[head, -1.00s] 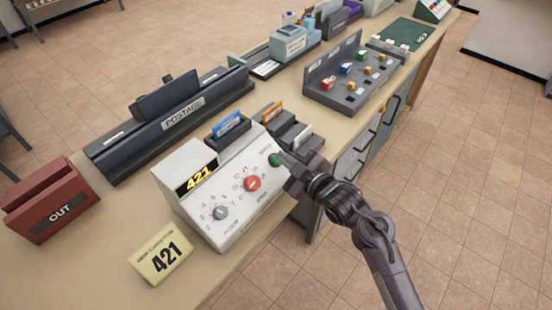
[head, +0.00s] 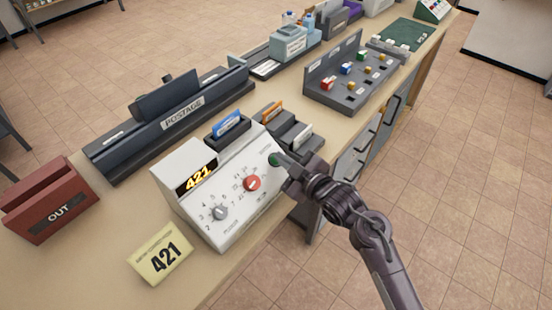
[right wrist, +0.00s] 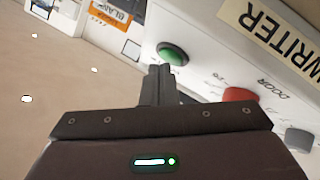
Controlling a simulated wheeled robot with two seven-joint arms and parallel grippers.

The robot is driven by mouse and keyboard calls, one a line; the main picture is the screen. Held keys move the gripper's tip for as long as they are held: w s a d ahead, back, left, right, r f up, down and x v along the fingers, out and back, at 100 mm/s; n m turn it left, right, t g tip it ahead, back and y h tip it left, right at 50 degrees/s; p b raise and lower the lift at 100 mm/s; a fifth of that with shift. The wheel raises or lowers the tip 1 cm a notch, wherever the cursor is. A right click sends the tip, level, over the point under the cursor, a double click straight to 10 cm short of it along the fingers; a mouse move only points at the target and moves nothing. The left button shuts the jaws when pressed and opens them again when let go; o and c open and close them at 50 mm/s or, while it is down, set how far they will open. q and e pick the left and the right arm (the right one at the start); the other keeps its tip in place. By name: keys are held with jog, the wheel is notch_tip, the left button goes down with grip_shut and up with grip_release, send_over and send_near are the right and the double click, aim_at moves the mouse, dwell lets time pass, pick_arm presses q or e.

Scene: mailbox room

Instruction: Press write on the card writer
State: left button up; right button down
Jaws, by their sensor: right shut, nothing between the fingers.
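The white card writer (head: 205,228) stands on the counter with a lit display (head: 198,178) reading 421. Its sloped face has a grey knob (head: 220,213), a red knob (head: 252,183) and a green button (head: 273,160). A blue-topped card (head: 228,123) stands in a dark slot at its back. My right gripper (head: 281,158) is shut and empty, its tip at the green button in the head view. In the right wrist view the green button (right wrist: 172,53) lies just beyond the shut fingers (right wrist: 158,75); contact is unclear. My left gripper is not in view.
A yellow card marked 421 (head: 160,255) lies in front of the writer. A red OUT box (head: 50,208), a dark POSTAGE machine (head: 170,122), a dark card rack (head: 290,130) and a grey board with coloured blocks (head: 345,85) stand around it.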

jog(key=shift+w+a+f, duration=0.1)
jog(key=shift+a+f, duration=0.1)
jog(key=shift+f, duration=0.15)
jog(key=shift+r, duration=0.1)
dwell(0.5)
jog(key=shift+s+d+r+p, duration=0.25)
jog(key=shift+d+r+p, duration=0.15)
jog(key=shift+r+p, duration=0.25)
jog(key=shift+s+d+r+p, duration=0.1)
jog(key=shift+d+r+p, duration=0.15)
jog(key=shift+r+p, duration=0.35)
jog(key=r+p, duration=0.1)
jog(key=s+d+r+p, duration=0.1)
jog(key=p, duration=0.1)
jog(key=shift+s+d+r+p, duration=0.25)
jog(key=shift+d+r+p, duration=0.1)
jog(key=shift+d+r, duration=0.05)
